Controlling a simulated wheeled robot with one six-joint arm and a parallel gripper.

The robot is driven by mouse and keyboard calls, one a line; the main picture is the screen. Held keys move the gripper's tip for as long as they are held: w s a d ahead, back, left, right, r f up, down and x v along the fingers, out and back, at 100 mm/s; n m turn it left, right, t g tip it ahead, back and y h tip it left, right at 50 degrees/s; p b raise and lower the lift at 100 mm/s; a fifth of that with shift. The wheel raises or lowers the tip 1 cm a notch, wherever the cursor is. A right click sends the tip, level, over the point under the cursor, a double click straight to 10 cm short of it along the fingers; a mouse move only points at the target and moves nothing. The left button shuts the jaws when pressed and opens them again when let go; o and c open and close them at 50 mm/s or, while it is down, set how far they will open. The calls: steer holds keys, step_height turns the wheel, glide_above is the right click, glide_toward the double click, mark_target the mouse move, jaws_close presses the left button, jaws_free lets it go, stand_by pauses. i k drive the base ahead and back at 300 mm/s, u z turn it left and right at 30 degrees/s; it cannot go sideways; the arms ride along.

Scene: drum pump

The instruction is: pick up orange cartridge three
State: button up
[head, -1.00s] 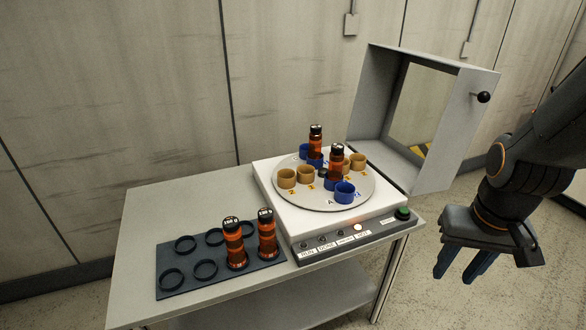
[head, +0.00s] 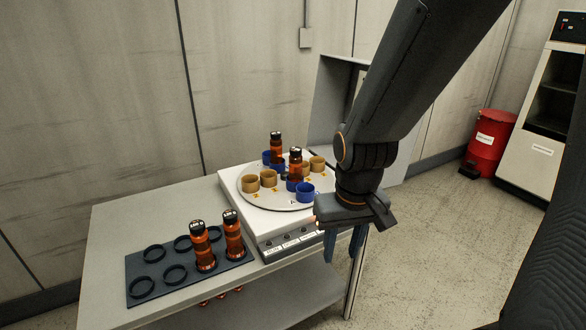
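Two orange cartridges with white-marked black caps stand upright in the dark rack (head: 143,287) at the table's front left: a left one (head: 202,247) and a right one (head: 234,236). Two more orange cartridges, a rear one (head: 276,148) and a front one (head: 295,164), stand in blue cups on the round turntable. The cap labels are too small to read, so I cannot tell which is number three. My gripper (head: 343,245) points down at the table's right end, apart from every cartridge. Its blue fingers look separated, with nothing between them.
The turntable (head: 262,203) carries tan and blue cups on a white machine with front buttons. Its raised cover (head: 328,95) stands behind, partly hidden by my arm. Several rack rings are empty. A red drum (head: 490,142) and a tall cabinet (head: 540,110) stand at the right, with open floor before them.

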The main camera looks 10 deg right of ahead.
mark_target(295, 156)
steer(key=u, duration=0.05)
steer(key=k, duration=0.65)
steer(key=z, duration=0.3)
steer(key=i, duration=0.65)
steer(key=u, duration=0.55)
steer(key=i, duration=0.75)
steer(key=u, duration=0.75)
